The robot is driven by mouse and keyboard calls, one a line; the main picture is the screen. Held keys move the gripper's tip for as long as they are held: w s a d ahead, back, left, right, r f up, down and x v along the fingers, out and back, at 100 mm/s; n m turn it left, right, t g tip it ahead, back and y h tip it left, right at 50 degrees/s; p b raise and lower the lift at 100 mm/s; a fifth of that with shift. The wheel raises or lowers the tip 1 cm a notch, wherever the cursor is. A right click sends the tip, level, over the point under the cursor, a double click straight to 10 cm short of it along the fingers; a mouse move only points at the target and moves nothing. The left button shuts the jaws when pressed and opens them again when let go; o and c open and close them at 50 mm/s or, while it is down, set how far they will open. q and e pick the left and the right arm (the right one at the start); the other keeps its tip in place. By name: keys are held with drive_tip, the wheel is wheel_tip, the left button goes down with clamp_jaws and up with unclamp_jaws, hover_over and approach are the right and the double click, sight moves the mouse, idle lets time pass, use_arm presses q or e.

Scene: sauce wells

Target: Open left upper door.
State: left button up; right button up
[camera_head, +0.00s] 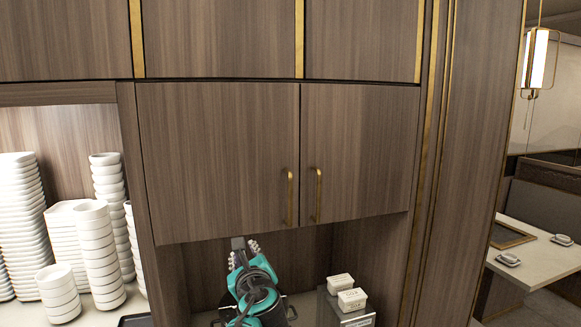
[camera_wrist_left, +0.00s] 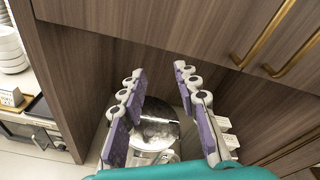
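The left upper door (camera_head: 215,150) is a brown wood panel and hangs shut. Its upright brass handle (camera_head: 289,198) is near its right edge; a brass handle (camera_wrist_left: 262,32) also shows at the upper right of the left wrist view. My left gripper (camera_head: 245,246) is teal, below the door's lower edge and to the left of the handle, not touching the handle. In the left wrist view its two purple-padded fingers (camera_wrist_left: 159,72) are spread with nothing between them. My right gripper is in neither view.
The right upper door (camera_head: 358,150) is shut, its handle (camera_head: 318,196) close to the left one. White bowls stand in stacks (camera_head: 98,250) at the left. White containers (camera_head: 351,299) sit below right. A shiny metal vessel (camera_wrist_left: 155,135) is beneath my gripper.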

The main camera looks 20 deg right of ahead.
sight(291, 193)
use_arm(q)
drive_tip(key=d+r+m+t+h+p, duration=0.25)
drive_tip(key=d+r+m+p, duration=0.35)
drive_tip(key=d+r, duration=0.55)
drive_tip(key=shift+m+g, duration=0.45)
drive_tip(key=shift+m, duration=0.25)
drive_tip(key=w, duration=0.2)
drive_tip(key=w+d+p, duration=0.1)
drive_tip(key=w, duration=0.2)
drive_tip(key=w+d, duration=0.1)
drive_tip(key=w, duration=0.2)
drive_tip(key=shift+w+f+p, duration=0.1)
drive_tip(key=shift+w+p, duration=0.15)
drive_tip(key=shift+p, duration=0.05)
drive_tip(key=shift+s+a, duration=0.1)
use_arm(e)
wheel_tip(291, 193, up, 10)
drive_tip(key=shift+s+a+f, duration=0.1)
use_arm(q)
clamp_jaws()
